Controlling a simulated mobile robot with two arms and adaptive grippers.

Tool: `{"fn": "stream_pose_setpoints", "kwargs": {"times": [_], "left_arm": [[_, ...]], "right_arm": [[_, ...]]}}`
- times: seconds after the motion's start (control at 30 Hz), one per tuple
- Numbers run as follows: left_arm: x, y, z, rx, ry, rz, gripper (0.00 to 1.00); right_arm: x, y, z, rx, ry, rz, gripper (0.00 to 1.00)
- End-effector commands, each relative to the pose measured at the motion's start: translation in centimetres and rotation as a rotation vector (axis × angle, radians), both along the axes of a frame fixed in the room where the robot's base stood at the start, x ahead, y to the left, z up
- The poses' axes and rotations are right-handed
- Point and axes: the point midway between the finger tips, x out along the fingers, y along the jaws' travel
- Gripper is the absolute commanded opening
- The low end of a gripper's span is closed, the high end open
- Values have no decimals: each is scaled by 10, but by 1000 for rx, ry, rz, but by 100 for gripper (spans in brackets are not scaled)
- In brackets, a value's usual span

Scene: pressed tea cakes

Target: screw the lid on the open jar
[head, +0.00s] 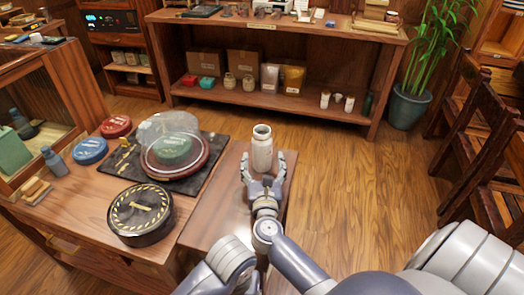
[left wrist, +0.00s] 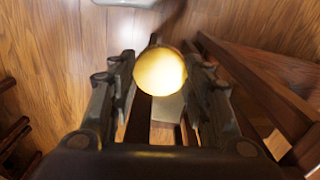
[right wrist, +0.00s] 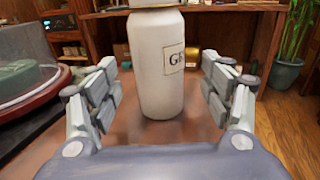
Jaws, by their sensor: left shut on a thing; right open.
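A white jar (head: 262,153) stands upright on the wooden surface, its mouth uncovered in the head view. In the right wrist view the jar (right wrist: 158,70) shows a label, and its top is cut off. My right gripper (head: 263,172) is open, its fingers on either side of the jar's lower body; gaps show on both sides in the right wrist view. In the left wrist view my left gripper (left wrist: 160,88) is shut on a round, gold-coloured lid (left wrist: 159,70). The left gripper is not visible in the head view.
Left of the jar, a dark tray (head: 118,168) bears a round cake under a clear dome (head: 170,128). A black round tin (head: 141,214) with striped edging sits in front. A shelf (head: 250,97) stands behind; a chair (head: 480,150) is at right.

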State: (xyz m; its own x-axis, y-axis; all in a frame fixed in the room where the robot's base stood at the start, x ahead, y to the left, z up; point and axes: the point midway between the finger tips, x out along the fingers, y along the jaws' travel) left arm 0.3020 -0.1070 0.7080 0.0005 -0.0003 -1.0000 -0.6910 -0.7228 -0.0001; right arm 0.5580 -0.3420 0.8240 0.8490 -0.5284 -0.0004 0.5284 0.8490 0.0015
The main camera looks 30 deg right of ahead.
Motion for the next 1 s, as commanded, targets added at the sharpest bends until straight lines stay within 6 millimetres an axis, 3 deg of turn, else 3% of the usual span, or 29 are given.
{"fn": "stream_pose_setpoints", "kwargs": {"times": [0.33,0.73,0.77,1.0], "left_arm": [[0,0,6,0,0,0,37],[0,0,6,0,0,0,37],[0,0,6,0,0,0,37],[0,0,6,0,0,0,37]], "right_arm": [[39,-22,0,-1,-1,0,73],[42,-24,-1,-1,1,0,73],[42,-24,-1,-1,1,0,71],[42,-24,-1,0,0,-1,17]]}}
